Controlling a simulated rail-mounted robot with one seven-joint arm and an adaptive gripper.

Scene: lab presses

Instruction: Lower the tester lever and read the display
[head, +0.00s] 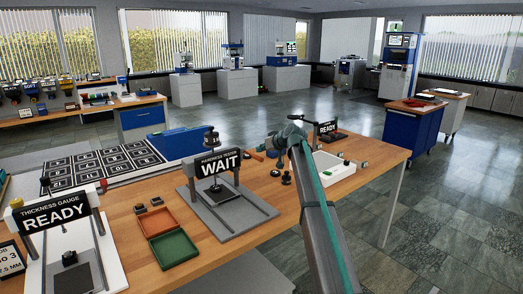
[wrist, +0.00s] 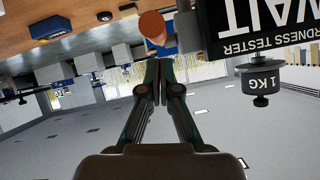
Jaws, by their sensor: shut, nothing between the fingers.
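The hardness tester stands on the wooden bench in the head view, with a grey base plate (head: 244,226). Its black display (head: 219,163) reads WAIT, and the display (wrist: 262,22) also shows upside down at the wrist view's top right. A black weight (head: 210,138) sits above it; the wrist view shows 1 KG on the weight (wrist: 261,82). An orange-brown handle end (head: 254,155), apparently the lever's, sticks out right of the display. In the wrist view this round end (wrist: 152,25) lies just beyond my fingertips. My gripper (wrist: 157,62) is shut and empty; contact cannot be told.
A thickness gauge (head: 52,214) reading READY stands at left. Another READY sign (head: 327,127) stands behind my arm, near a white tray (head: 338,173). Orange (head: 157,222) and green (head: 174,248) trays lie left of the tester. Small dark pieces stand near my arm.

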